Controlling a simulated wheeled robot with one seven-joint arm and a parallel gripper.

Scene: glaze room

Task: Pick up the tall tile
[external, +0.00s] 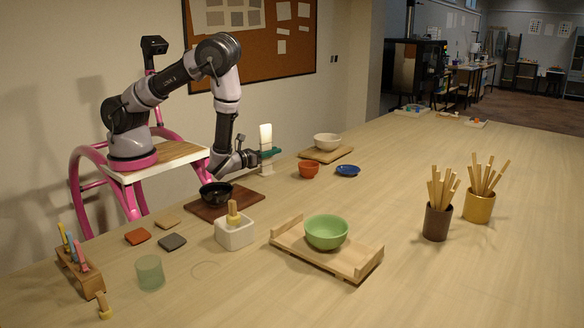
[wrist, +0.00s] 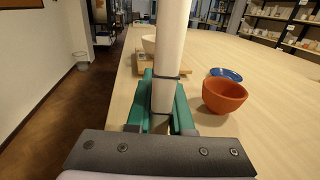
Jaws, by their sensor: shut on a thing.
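The tall tile (external: 265,135) is a narrow, upright white piece with a duller lower part. My gripper (external: 268,154) is shut on it, with the teal fingers on either side of its lower part. In the wrist view, the tall tile (wrist: 170,45) rises between the teal fingers of my gripper (wrist: 163,95) and runs out of the top of the picture. It stands near the table's wall-side edge. I cannot tell whether its lower end touches the table.
An orange bowl (external: 309,170) and a blue dish (external: 347,170) stand right of the tile. A cream bowl (external: 327,141) sits on a wooden board (external: 312,155) behind. A black bowl (external: 215,195) on a dark board (external: 247,200) is in front. The table's right side has free room.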

